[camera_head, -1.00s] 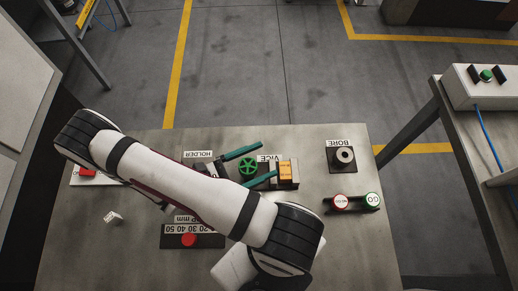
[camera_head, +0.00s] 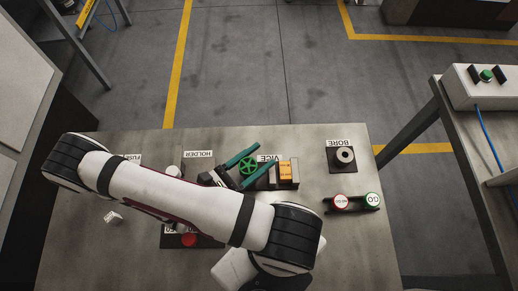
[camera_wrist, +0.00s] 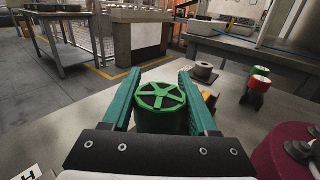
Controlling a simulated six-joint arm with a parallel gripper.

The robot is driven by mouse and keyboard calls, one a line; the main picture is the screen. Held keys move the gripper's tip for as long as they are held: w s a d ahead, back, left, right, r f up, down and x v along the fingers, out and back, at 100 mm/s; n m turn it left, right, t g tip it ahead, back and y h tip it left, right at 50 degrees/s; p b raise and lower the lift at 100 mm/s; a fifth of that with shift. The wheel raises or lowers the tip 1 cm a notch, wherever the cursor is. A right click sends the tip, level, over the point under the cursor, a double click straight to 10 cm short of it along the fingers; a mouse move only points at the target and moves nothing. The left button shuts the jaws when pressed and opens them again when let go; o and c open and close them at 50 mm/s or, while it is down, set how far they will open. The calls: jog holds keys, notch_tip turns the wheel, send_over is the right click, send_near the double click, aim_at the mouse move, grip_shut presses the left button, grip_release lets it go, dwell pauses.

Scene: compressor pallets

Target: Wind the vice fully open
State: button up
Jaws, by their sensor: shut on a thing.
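The vice has an orange block (camera_head: 286,172) beside its VICE label and a green spoked handwheel (camera_head: 248,166) to the left of that block. My gripper (camera_head: 264,158) has two teal fingers, one on each side of the handwheel, and is shut on it. In the wrist view the handwheel (camera_wrist: 162,98) sits upright between the fingers of my gripper (camera_wrist: 160,77). Most of the vice is hidden behind the wheel and the right finger there. My forearm covers the near middle of the table in the head view.
A BORE block (camera_head: 343,156) with a grey ring stands right of the vice. A red button (camera_head: 340,201) and a green GO button (camera_head: 372,199) stand in front of it. A red knob (camera_head: 189,240) and a small white block (camera_head: 113,216) lie near my arm.

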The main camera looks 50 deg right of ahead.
jog(key=shift+t, duration=0.4)
jog(key=o, duration=1.4)
jog(key=shift+c, duration=0.2)
jog(key=shift+g, duration=0.4)
